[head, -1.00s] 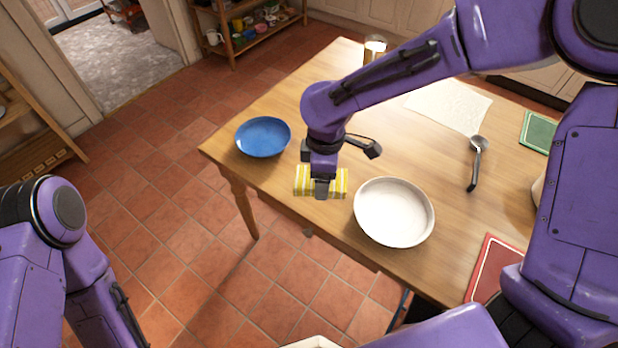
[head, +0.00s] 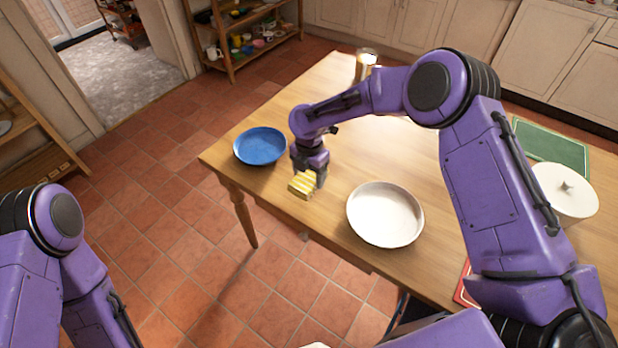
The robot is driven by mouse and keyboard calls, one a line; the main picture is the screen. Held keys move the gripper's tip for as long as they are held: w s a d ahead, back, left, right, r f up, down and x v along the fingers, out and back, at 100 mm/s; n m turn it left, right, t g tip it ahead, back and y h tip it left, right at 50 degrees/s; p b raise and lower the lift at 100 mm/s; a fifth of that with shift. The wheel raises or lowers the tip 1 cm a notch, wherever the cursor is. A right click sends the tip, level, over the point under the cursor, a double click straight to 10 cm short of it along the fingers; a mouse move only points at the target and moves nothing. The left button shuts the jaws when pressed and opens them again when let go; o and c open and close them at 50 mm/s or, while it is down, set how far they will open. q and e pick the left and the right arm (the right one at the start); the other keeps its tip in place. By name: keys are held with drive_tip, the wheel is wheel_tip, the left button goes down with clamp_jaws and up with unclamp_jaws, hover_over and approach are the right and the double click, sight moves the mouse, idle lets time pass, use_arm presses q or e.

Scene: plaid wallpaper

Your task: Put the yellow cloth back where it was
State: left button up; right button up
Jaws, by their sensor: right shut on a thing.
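The yellow cloth (head: 301,186), folded small with yellow and white stripes, is at the table's near edge between the blue plate and the white bowl. My right gripper (head: 308,180) is above and against it, shut on the cloth; the fingers partly hide it. I cannot tell whether the cloth touches the table. My left arm shows at the lower left, but its gripper is out of view.
A blue plate (head: 260,146) lies left of the cloth and a white bowl (head: 385,215) right of it. A glass (head: 365,66) stands at the far corner. Bare wood (head: 345,160) lies behind the cloth.

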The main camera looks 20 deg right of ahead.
sight(310, 173)
drive_tip(key=f, duration=0.3)
drive_tip(key=shift+w+d+f+p, duration=0.15)
drive_tip(key=shift+w+d+p, duration=0.05)
drive_tip(key=shift+w+p, duration=0.15)
drive_tip(key=shift+w+f, duration=0.15)
drive_tip(key=shift+f, duration=0.3)
drive_tip(key=shift+f, duration=0.2)
drive_tip(key=o, duration=0.9)
drive_tip(key=shift+o, duration=0.2)
drive_tip(key=shift+r, duration=0.2)
wheel_tip(310, 173, up, 12)
drive_tip(key=shift+r+b, duration=0.1)
drive_tip(key=shift+b, duration=0.8)
